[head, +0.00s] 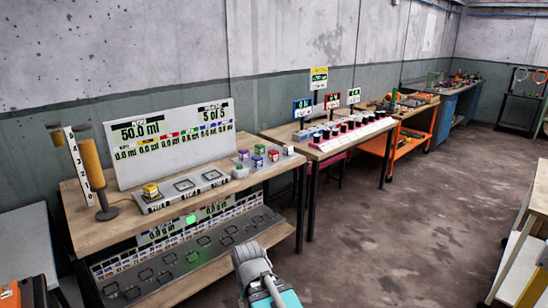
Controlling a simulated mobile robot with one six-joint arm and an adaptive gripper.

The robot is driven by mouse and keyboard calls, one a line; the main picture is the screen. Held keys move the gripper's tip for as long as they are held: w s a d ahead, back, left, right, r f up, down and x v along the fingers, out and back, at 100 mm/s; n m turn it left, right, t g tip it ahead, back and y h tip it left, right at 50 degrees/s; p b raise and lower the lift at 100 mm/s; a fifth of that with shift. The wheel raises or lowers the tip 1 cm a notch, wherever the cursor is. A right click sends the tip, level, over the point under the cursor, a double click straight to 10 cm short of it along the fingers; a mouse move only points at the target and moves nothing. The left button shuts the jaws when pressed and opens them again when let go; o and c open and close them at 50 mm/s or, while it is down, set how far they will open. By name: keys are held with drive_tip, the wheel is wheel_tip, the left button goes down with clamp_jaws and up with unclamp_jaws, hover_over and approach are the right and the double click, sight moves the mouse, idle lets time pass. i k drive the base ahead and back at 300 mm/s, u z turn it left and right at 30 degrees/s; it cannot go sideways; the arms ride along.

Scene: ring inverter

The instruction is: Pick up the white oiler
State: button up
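No white oiler can be made out with certainty. A small white item (287,150) sits at the right end of the near wooden table (90,225), beside several small jars with coloured labels (258,151). It is too small to tell whether it is an oiler. A grey and teal part of my arm shows at the bottom centre, in front of the near table. My gripper's fingers do not show.
The near table carries a white display board (175,140), a yellow cylinder on a stand (93,165) and a grey dispenser strip (182,188). A lower shelf holds a slotted panel (190,255). More benches line the wall. The brown floor (400,230) is clear.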

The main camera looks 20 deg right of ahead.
sight(288, 150)
drive_tip(key=u, duration=0.2)
drive_tip(key=k, duration=0.45)
drive_tip(key=z, duration=0.05)
drive_tip(key=i, duration=1.75)
drive_tip(key=z, duration=0.55)
drive_tip(key=i, duration=0.85)
drive_tip(key=z, duration=0.25)
